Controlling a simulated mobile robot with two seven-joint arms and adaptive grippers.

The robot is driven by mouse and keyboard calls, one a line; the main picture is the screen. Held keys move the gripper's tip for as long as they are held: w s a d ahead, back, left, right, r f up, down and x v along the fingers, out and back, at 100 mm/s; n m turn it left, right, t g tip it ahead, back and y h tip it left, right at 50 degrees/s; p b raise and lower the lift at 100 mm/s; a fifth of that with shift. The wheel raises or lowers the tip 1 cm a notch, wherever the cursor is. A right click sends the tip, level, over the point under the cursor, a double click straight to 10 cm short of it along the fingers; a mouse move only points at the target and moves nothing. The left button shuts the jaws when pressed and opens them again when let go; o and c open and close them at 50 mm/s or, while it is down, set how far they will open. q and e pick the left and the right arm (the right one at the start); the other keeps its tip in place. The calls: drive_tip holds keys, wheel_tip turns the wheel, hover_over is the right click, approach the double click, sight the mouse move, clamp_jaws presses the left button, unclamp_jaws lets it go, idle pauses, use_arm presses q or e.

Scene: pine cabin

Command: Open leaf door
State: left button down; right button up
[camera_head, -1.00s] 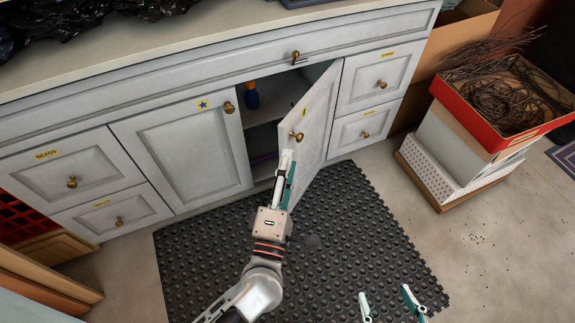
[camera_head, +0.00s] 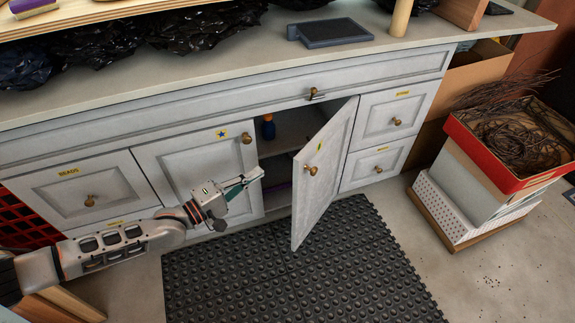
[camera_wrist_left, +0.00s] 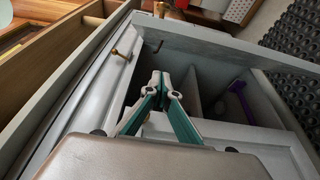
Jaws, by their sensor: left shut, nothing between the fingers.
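The grey leaf door (camera_head: 325,180) is hinged on its right side and stands partly open, swung outward from the cabinet. Its brass knob (camera_head: 311,170) is on the outer face, with a small yellow label above it. My left gripper (camera_head: 252,177) is shut and empty, left of the door's free edge and apart from it, near the cabinet opening. In the left wrist view its fingertips (camera_wrist_left: 160,84) are close together, with the dark cabinet inside beyond them. My right gripper is not in view.
The closed left door (camera_head: 180,165) with a star label is beside the opening. A black mat (camera_head: 300,280) covers the floor in front. Stacked boxes with a red tray (camera_head: 470,145) stand at the right.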

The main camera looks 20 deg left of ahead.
use_arm(q)
drive_tip(key=w+d+b, duration=0.1)
drive_tip(key=w+d, duration=0.6)
drive_tip(key=d, duration=0.2)
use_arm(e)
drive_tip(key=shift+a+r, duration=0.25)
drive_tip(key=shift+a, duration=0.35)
use_arm(q)
drive_tip(key=shift+d, duration=0.1)
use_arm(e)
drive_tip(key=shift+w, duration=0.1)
